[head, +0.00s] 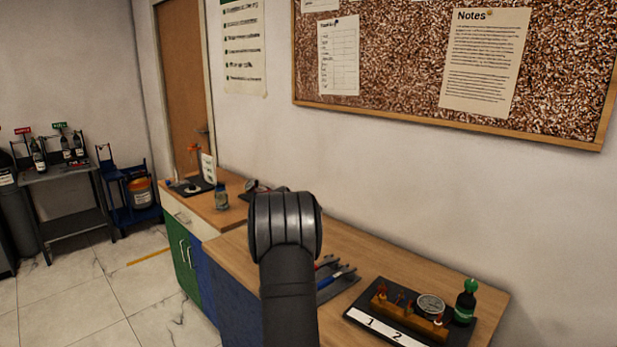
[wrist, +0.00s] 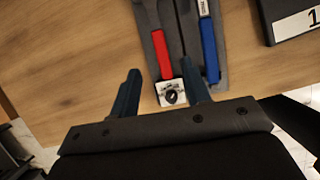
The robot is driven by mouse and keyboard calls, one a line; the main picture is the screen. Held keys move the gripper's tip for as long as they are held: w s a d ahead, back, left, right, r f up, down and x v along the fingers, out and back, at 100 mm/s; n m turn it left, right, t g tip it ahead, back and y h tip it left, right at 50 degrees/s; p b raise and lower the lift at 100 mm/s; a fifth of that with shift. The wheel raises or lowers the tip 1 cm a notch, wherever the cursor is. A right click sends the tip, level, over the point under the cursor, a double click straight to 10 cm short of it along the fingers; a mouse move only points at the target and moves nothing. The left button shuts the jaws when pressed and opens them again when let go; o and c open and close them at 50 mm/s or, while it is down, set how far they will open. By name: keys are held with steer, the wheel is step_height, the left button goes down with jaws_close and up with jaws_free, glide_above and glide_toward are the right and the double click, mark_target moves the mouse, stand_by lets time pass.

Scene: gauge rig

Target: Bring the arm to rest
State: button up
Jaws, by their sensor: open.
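My gripper (wrist: 163,92) shows in the wrist view, its two blue fingers apart with nothing held between them. It points down at the wooden bench top (wrist: 70,60). A small white part with a black round knob (wrist: 171,95) shows just beyond and between the fingertips, near the red-handled tool; I cannot tell whether a finger touches it. In the head view my arm rises in front of the bench and hides part of it, and the gripper is hidden there.
A grey tool mat (head: 338,290) holds tools with red (wrist: 161,54) and blue (wrist: 209,50) handles. To its right a black board (head: 361,311) carries a gauge (head: 430,305) and a green-capped bottle (head: 466,302). A second bench (head: 212,210) stands farther back.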

steer(key=shift+s+d+f+m+g, duration=0.1)
steer(key=shift+s+d+m+g, duration=0.15)
steer(key=shift+s+m, duration=0.45)
steer(key=shift+s+d+f+m+g, duration=0.1)
steer(key=shift+s+d+m+g, duration=0.15)
steer(key=shift+s+m, duration=0.4)
steer(key=shift+s, duration=0.1)
steer(key=o, duration=0.4)
steer(key=shift+r, duration=0.1)
steer(key=shift+c, duration=0.2)
steer(key=o, duration=0.9)
steer(key=r+m, duration=0.1)
steer(key=s+a+r+m, duration=0.1)
steer(key=r, duration=0.1)
steer(key=a+r+m, duration=0.1)
steer(key=shift+s+r+t, duration=0.3)
steer(key=shift+s+r, duration=0.05)
steer(key=s+a+r+m+t+y, duration=0.1)
steer(key=s+a+r+m, duration=0.1)
steer(key=s+r+m, duration=0.3)
steer(key=s+a+r+m+t+y, duration=0.1)
steer(key=s+a+r+m, duration=0.2)
steer(key=r+m, duration=0.35)
steer(key=x, duration=0.9)
steer(key=shift+n, duration=0.3)
steer(key=shift+w, duration=0.1)
steer(key=v, duration=1)
